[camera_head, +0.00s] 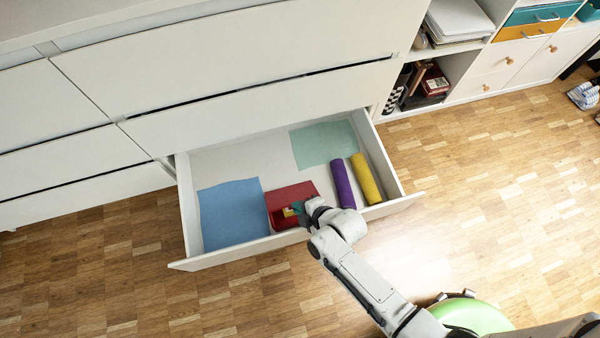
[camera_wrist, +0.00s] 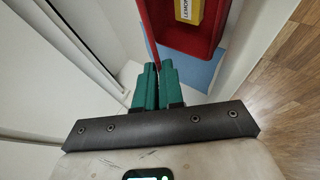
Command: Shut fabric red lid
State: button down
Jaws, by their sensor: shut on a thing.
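A red fabric box (camera_head: 280,223) sits in the open drawer, with small colourful items inside. Its red lid (camera_head: 292,191) stands raised on the box's far side. In the wrist view the box (camera_wrist: 184,42) holds a yellow packet with lettering (camera_wrist: 189,10). The lid shows there as a thin red strip (camera_wrist: 147,38) running down to the fingertips. My gripper (camera_head: 298,208) is at the box's right side. Its green fingers, also in the wrist view (camera_wrist: 157,68), are nearly together, shut on the lid's edge. The exact contact is partly hidden by the fingers.
The open white drawer (camera_head: 184,215) also holds a blue cloth (camera_head: 232,213) left of the box, a purple roll (camera_head: 343,184) and yellow roll (camera_head: 366,179) to the right, and a pale green sheet (camera_head: 322,144) behind. The wooden floor (camera_head: 470,200) to the right is clear.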

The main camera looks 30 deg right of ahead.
jog(key=c, duration=1.3)
grip_release()
jog(key=shift+s, duration=0.1)
jog(key=p+v, duration=0.4)
jog(key=v, duration=0.6)
jog(key=shift+s+r, duration=0.25)
